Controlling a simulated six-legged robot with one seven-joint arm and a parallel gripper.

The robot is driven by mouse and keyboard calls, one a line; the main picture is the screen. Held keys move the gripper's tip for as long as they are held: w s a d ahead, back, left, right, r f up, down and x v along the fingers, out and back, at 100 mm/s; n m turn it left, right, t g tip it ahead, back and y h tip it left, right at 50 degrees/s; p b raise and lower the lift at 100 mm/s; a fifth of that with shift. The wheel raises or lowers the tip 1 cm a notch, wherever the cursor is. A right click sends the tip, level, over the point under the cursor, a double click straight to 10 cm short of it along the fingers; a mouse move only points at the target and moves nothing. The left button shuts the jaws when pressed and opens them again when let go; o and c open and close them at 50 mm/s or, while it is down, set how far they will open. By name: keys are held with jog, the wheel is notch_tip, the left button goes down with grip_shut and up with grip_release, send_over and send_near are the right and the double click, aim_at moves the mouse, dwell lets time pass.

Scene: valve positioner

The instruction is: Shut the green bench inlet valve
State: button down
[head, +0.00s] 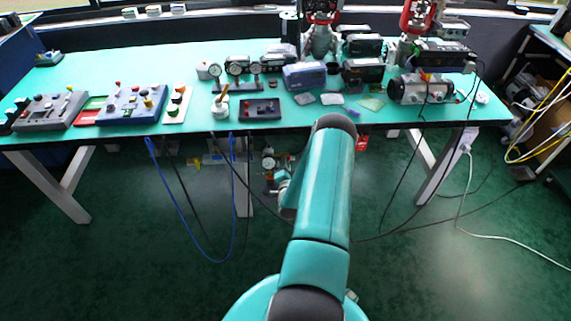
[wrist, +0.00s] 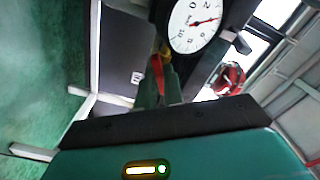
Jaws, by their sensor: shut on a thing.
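In the wrist view my gripper (wrist: 162,72) is shut on a narrow red piece (wrist: 157,74), which looks like a valve lever. The fingers hide most of it, and the valve body behind them is hardly visible. A bit of brass or yellow shows just above the fingertips. A round white pressure gauge (wrist: 195,22) with a red needle sits close beyond them. In the head view my arm reaches down to the front of the green-topped bench (head: 330,122) and hides the gripper. A small gauge (head: 268,163) shows beneath the bench edge, just left of my arm.
Yellow fittings (head: 216,158) hang under the bench. Black cables hang at the right, and a white cable (head: 475,190) runs over the floor. Control boxes and gauges crowd the bench top. The floor in front is mostly open.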

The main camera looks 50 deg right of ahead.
jog(key=n, duration=1.1)
jog(key=shift+n, duration=0.3)
dwell(0.3)
jog(key=c, duration=1.5)
grip_release()
jog(key=shift+s+a, duration=0.1)
jog(key=v, duration=1.3)
jog(key=shift+s+a, duration=0.2)
jog(key=shift+s, duration=0.05)
